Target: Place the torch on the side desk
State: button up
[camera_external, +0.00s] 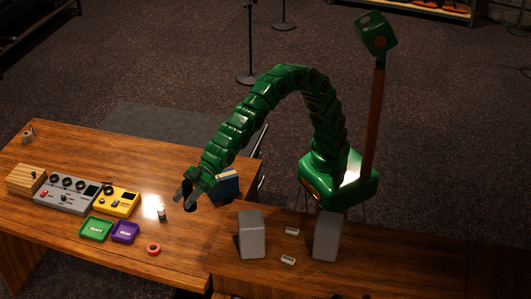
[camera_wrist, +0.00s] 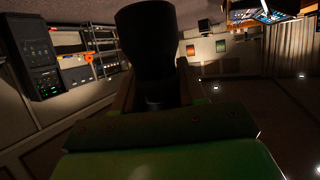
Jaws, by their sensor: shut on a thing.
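In the external view the torch (camera_external: 191,205) is a small dark shape at the fingertips. Two wooden desk surfaces show: the left desk (camera_external: 185,250) with the mixer, and a darker one (camera_external: 400,255) at the right with two grey speakers. I cannot tell which is the side desk.
On the left desk are a mixer (camera_external: 66,194), a yellow device (camera_external: 117,201), a green tray (camera_external: 96,229), a purple tray (camera_external: 125,232), a red ring (camera_external: 153,249) and a small cylinder (camera_external: 162,214). A blue box (camera_external: 228,187) stands behind my gripper. Grey speakers (camera_external: 251,235) stand right.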

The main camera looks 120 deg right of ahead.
jog(key=w+d+f+m+h, duration=0.1)
jog(key=w+d, duration=0.3)
jog(key=d, duration=0.3)
jog(key=w+d+m+h, duration=0.1)
jog(key=w+d, duration=0.2)
jog(key=d, duration=0.3)
send_over(168, 257)
notch_tip(168, 257, down, 22)
jog(key=shift+f, duration=5.4)
jog(key=shift+f, duration=0.1)
jog(key=o, duration=1.2)
